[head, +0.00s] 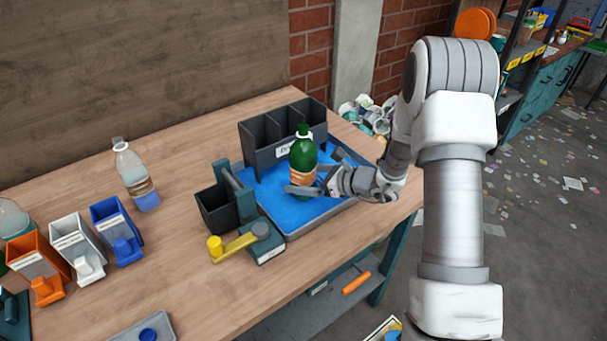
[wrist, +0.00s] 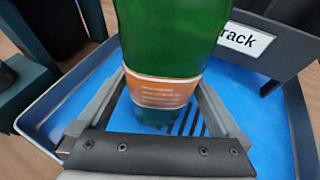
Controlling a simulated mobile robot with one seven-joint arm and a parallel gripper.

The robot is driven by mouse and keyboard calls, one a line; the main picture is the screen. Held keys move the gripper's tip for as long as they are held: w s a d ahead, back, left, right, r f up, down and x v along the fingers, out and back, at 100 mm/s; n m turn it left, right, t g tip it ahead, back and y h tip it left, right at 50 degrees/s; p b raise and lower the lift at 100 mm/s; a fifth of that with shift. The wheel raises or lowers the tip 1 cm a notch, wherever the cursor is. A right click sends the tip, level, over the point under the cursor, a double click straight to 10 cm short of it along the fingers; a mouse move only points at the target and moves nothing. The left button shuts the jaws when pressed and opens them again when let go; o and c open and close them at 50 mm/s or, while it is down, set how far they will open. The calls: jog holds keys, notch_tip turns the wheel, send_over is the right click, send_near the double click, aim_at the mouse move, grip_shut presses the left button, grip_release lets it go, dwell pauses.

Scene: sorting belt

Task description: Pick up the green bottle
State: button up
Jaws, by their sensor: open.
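My gripper (head: 312,188) is low at the bottle, reaching in from the right in the head view. In the wrist view the bottle (wrist: 172,38) is between the two fingers of my gripper (wrist: 165,95), around label height. The fingers are open, one on each side of the bottle. I cannot tell whether either finger touches it.
A dark divided rack (head: 262,143) with a white label stands behind the bottle. A black bin (head: 214,210) and a device with a yellow lever (head: 240,243) are left of the tray. A clear bottle (head: 134,174) and coloured bins stand further left.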

aim_at(316, 165)
jog(key=c, duration=1.3)
jog(key=shift+r, duration=0.55)
jog(key=shift+c, duration=0.2)
jog(key=r, duration=0.2)
jog(key=d+r, duration=0.1)
jog(key=shift+s+r+p, duration=0.1)
jog(key=shift+r+p, duration=0.25)
jog(key=shift+p, duration=0.05)
jog(key=s+d+r+p, duration=0.1)
jog(key=s+d+r, duration=0.15)
jog(key=d, duration=0.25)
jog(key=s+d+r, duration=0.1)
jog(key=d+r, duration=0.3)
jog(key=d, duration=0.1)
jog(key=s+d+r+p, duration=0.2)
jog(key=s+r+p, duration=0.2)
jog(key=r, duration=0.3)
jog(key=s+d+r+p, duration=0.3)
jog(key=s+r+p, duration=0.1)
jog(key=r+p, duration=0.2)
jog(key=shift+s+d+r+p, duration=0.25)
jog(key=shift+d+r+p, duration=0.1)
jog(key=shift+p, duration=0.25)
